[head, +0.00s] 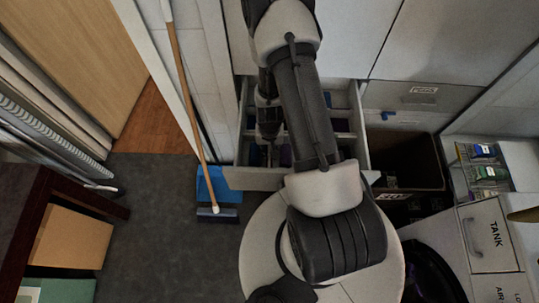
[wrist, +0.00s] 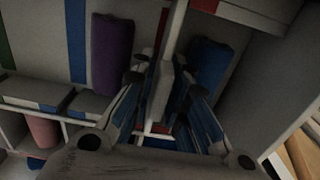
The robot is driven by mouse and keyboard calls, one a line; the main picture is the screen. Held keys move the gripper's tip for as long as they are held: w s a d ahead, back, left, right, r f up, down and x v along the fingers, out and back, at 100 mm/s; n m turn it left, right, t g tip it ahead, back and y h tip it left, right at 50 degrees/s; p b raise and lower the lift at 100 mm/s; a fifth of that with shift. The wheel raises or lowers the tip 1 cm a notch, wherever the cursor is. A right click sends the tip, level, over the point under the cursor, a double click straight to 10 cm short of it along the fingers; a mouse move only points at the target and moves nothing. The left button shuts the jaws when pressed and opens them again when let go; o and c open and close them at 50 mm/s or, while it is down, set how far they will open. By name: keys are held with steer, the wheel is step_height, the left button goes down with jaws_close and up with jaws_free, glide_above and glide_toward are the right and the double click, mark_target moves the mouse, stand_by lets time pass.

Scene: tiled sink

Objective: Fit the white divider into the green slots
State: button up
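The white divider (wrist: 160,95) is an upright pale panel in the middle of the wrist view, running up toward the drawer's far wall. My gripper (wrist: 160,80) has one finger on each side of it and appears closed on it; the contact is partly dark. Red marks show beside the divider at both ends. A green strip (wrist: 4,40), one of the green slot marks, shows at the far left edge of the wrist view. In the head view my gripper (head: 268,125) is down in the open drawer, and my arm hides much of the inside.
A purple roll (wrist: 112,55) lies left of the divider and a dark blue roll (wrist: 208,65) right of it. A blue strip (wrist: 75,40) marks the drawer wall. A pink item (wrist: 42,130) sits lower left. The open drawer (head: 255,178) has other cross partitions.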

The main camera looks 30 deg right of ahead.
steer(key=shift+f+b, duration=0.5)
steer(key=shift+f, duration=0.35)
steer(key=shift+r, duration=0.1)
steer(key=shift+c, duration=0.2)
jaws_close()
steer(key=shift+r, duration=0.1)
